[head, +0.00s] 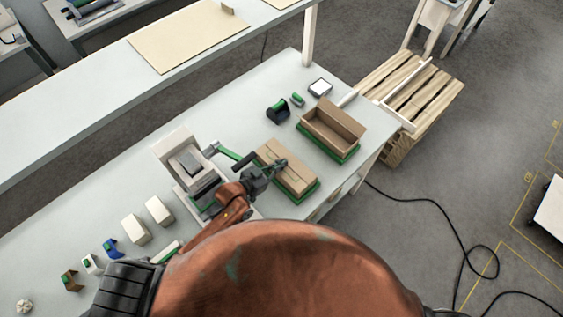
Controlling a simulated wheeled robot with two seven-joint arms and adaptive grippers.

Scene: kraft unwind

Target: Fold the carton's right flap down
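A brown carton (293,179) sits on a green base near the front edge of the table. Its top looks mostly covered by flaps, and my arm hides part of its left side. A second brown carton (324,139) stands open on another green base (341,156) to the right, with a flap (341,115) raised along its far side. I cannot tell which carton the task means. My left gripper (279,164) is over the top of the first carton, at or just above it. Its fingers are too small to tell open from shut. My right gripper is not in view.
A white-and-grey device (185,150) stands left of the first carton. White blocks (135,229) and small coloured holders (111,247) line the table's left part. A black-and-green dispenser (277,110) and a small white tray (320,87) lie behind the open carton. A wooden pallet (410,88) stands beyond the table.

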